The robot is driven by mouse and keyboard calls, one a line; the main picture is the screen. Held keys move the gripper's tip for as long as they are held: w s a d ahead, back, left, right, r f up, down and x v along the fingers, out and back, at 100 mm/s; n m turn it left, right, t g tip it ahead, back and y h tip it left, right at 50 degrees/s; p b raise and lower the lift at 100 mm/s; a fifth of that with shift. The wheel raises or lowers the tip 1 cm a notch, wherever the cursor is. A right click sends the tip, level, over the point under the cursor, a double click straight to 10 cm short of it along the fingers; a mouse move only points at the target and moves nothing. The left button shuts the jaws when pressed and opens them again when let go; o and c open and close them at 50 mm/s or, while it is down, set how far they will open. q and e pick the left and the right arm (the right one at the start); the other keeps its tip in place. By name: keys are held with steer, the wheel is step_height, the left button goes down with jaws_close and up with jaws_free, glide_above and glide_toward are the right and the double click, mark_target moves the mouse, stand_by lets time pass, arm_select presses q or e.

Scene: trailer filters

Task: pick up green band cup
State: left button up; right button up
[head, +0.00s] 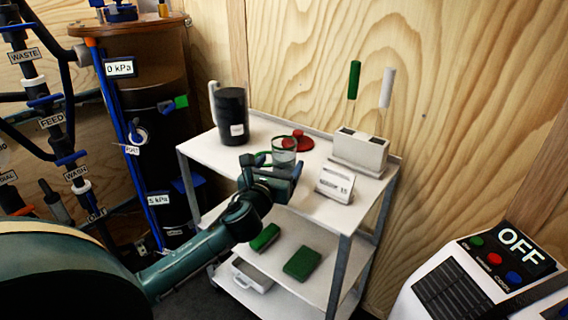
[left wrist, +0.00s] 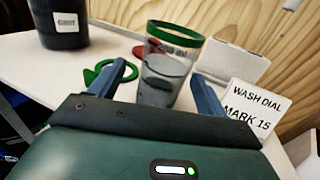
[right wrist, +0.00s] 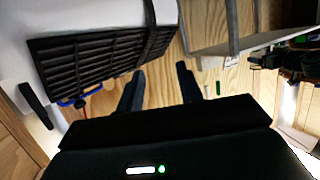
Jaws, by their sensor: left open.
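The green band cup is a clear, greyish glass with a green rim. It stands upright on the cart top in the head view (head: 284,153) and in the left wrist view (left wrist: 164,75). My left gripper (head: 272,166) is open at the near side of the cup. In the left wrist view its fingers (left wrist: 150,76) stand to the left and right of the cup, with gaps beside it. My right gripper (right wrist: 161,70) shows only in the right wrist view, fingers apart and empty, away from the cart top.
A dark jug (head: 232,115) stands left on the cart. A green ring (left wrist: 110,72) lies left of the cup, red pieces (head: 303,145) behind it. A "WASH DIAL MARK 15" card (head: 336,184) and a white holder (head: 359,152) with green and white sticks are to the right.

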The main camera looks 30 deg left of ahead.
arm_select(q)
steer(key=x, duration=0.4)
steer(key=shift+w+d+b, duration=0.2)
steer(key=shift+d+b, duration=0.05)
steer(key=shift+b, duration=0.05)
steer(key=shift+c, duration=0.3)
steer(key=c, duration=1)
steer(key=shift+c, duration=0.6)
steer(key=shift+r, duration=0.2)
